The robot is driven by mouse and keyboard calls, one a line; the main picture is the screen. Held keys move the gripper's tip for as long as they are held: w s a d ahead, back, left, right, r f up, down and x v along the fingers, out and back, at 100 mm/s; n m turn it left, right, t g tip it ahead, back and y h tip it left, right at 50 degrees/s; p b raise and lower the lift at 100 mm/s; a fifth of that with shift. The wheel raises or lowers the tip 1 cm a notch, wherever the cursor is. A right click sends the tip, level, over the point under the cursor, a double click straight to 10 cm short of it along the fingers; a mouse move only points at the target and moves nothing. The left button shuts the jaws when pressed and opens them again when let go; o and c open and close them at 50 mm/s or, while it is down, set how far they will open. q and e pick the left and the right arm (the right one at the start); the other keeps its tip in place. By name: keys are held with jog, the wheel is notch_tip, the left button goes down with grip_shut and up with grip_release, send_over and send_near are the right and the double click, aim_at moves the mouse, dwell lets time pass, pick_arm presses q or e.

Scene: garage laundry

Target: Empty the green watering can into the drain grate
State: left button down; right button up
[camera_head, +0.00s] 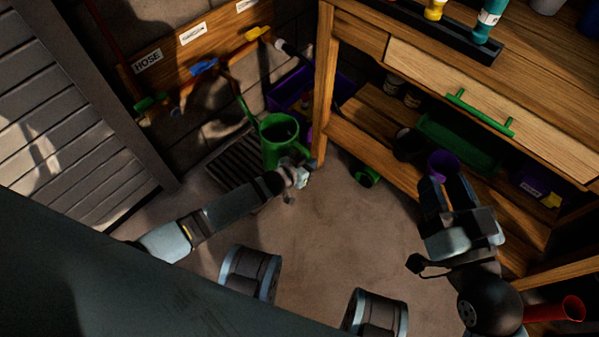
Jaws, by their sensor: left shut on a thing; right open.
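The green watering can (272,152) is near the middle of the head view, roughly upright, with its long spout pointing up and left. It is at the right end of the dark drain grate (232,163) and overlaps it in the picture; I cannot tell how high the can is above the floor. My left gripper (299,172) is at the can's lower right side, shut on the can; its fingertips are hard to make out. My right gripper (447,187) is open and empty in front of the bench's lower shelf.
A wooden workbench (436,77) with a green-handled drawer fills the right. A purple crate (290,92) stands by the wall. A green object (366,174) lies under the bench, and a red cone-like object (556,309) is at lower right. The middle floor is clear.

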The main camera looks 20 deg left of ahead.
aim_at(309, 157)
pick_arm(q)
jog(key=shift+w+d+r+n+h+p, duration=0.15)
jog(key=shift+r+n+p, duration=0.15)
jog(key=shift+r, duration=0.25)
jog(key=shift+w+d+r+n+h+p, duration=0.2)
jog(key=shift+r+n+p, duration=0.1)
jog(key=shift+r, duration=0.2)
jog(key=shift+w+d+r+n+h+p, duration=0.2)
jog(key=shift+r+p, duration=0.1)
jog(key=shift+r, duration=0.25)
jog(key=w+a+r+n+h+b, duration=0.2)
jog(key=w+a+r+n+h, duration=0.3)
jog(key=a+r+n, duration=0.3)
jog(key=a+r, duration=0.3)
jog(key=a, duration=0.1)
jog(key=shift+n+g, duration=0.3)
jog(key=shift+n, duration=0.1)
pick_arm(e)
jog(key=shift+d+f, duration=0.15)
jog(key=shift+f, duration=0.45)
pick_arm(q)
jog(key=shift+a, duration=0.1)
pick_arm(e)
jog(key=shift+s+f+g, duration=0.1)
jog(key=shift+g, duration=0.2)
